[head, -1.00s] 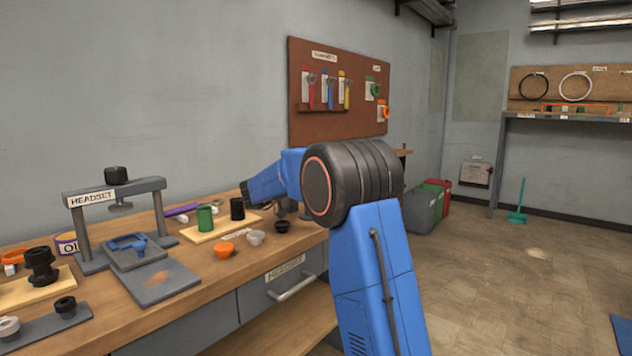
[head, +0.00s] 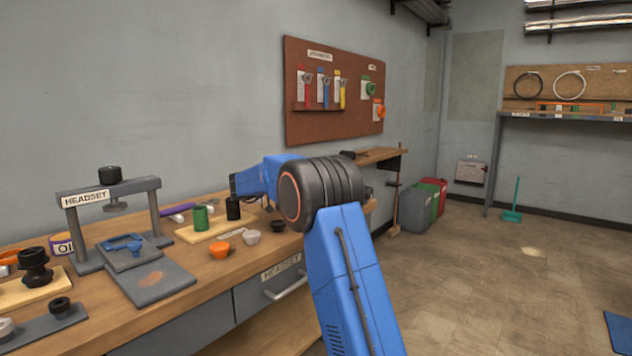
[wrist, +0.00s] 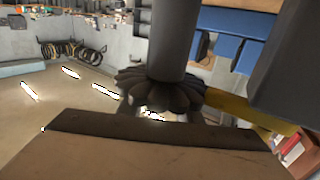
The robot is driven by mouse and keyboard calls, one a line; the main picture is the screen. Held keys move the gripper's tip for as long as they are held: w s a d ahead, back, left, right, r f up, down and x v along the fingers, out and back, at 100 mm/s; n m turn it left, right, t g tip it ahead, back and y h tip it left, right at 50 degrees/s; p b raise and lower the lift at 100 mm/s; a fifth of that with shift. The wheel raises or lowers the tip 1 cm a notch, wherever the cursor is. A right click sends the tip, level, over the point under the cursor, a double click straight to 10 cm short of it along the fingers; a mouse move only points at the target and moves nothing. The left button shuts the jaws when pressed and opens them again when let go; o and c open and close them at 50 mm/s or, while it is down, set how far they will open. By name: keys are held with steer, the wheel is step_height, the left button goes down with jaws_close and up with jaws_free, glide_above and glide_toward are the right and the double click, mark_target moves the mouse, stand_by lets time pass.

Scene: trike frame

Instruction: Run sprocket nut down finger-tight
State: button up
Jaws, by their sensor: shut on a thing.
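In the wrist view a dark lobed piece (wrist: 160,90), which looks like the sprocket nut, sits at the lower end of a dark round shaft (wrist: 172,40). My gripper (wrist: 160,112) is close around the underside of this piece and shut on it. The fingers are mostly hidden. I cannot tell how far the nut sits along the shaft. In the head view my arm's dark end (head: 233,185) is just over or in front of a black cylinder (head: 233,209); the fingertips and the nut cannot be made out there.
The workbench (head: 215,270) holds a green cylinder (head: 201,217), an orange cup (head: 220,250), a grey cup (head: 251,238) and the HEADSET press (head: 112,190). Blue parts (wrist: 235,45) and a yellow bar (wrist: 235,112) are close in the wrist view. Open floor (head: 480,270) lies right.

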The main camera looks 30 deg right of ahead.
steer(key=shift+r, duration=0.1)
steer(key=o, duration=0.9)
steer(key=shift+w+a, duration=0.1)
steer(key=w+a, duration=0.1)
steer(key=a, duration=0.4)
steer(key=w+a, duration=0.1)
steer(key=a, duration=0.5)
steer(key=w+a, duration=0.1)
steer(key=a, duration=0.5)
